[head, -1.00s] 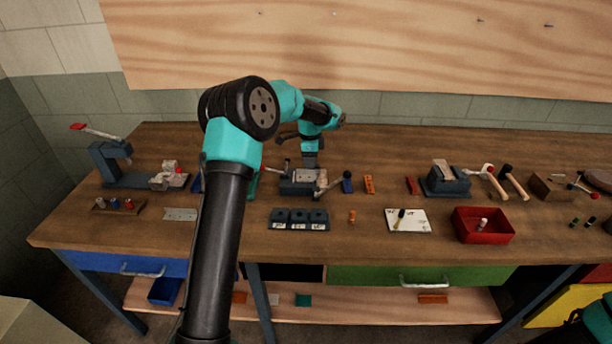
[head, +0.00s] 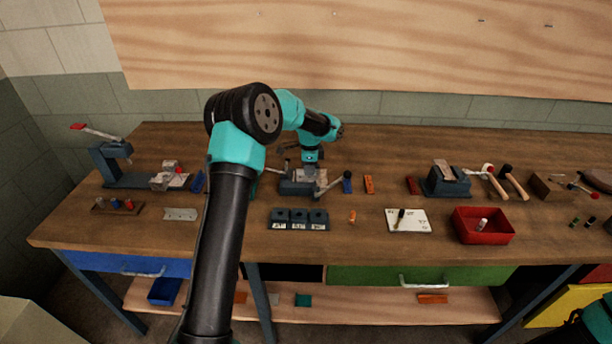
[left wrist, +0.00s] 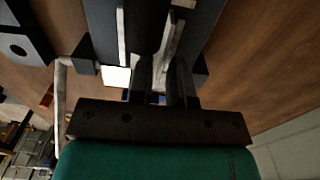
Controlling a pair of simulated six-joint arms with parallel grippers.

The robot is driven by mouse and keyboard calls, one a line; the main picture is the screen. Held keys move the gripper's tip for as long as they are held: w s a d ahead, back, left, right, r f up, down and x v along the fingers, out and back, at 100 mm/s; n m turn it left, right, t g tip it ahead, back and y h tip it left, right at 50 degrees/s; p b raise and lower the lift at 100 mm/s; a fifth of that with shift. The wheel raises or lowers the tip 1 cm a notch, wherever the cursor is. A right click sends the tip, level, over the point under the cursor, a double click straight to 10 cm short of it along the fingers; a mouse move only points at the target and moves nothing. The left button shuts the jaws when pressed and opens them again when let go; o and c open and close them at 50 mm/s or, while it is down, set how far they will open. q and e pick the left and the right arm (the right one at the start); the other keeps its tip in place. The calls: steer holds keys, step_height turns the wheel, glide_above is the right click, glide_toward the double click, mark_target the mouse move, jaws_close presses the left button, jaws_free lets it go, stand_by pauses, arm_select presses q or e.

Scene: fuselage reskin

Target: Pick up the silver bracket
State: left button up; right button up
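A silver bracket (head: 180,214), a flat strip with small holes, lies on the bench at left, near the front edge. It is left of my left forearm and apart from my left gripper. My left gripper (head: 311,167) points down over the grey clamping fixture (head: 298,188) at the middle of the bench, which holds a pale metal piece. In the left wrist view, the dark fingers of my left gripper (left wrist: 164,80) stand apart, with a gap between them, close above the fixture. Whether they touch the metal piece is unclear. My right gripper is out of view.
A blue toggle press (head: 125,170) stands at left. A white card (head: 408,220), a red bin (head: 483,226) and a blue vise (head: 445,182) are to the right. My left arm crosses over the bench's left half.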

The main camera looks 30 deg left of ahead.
arm_select(q)
jaws_close()
steer(key=shift+r, duration=1.75)
steer(key=s+d+r, duration=0.1)
steer(key=s+d, duration=0.7)
steer(key=s, duration=0.5)
steer(key=shift+s+d+r, duration=0.15)
steer(key=shift+s+r, duration=0.1)
steer(key=shift+s, duration=0.1)
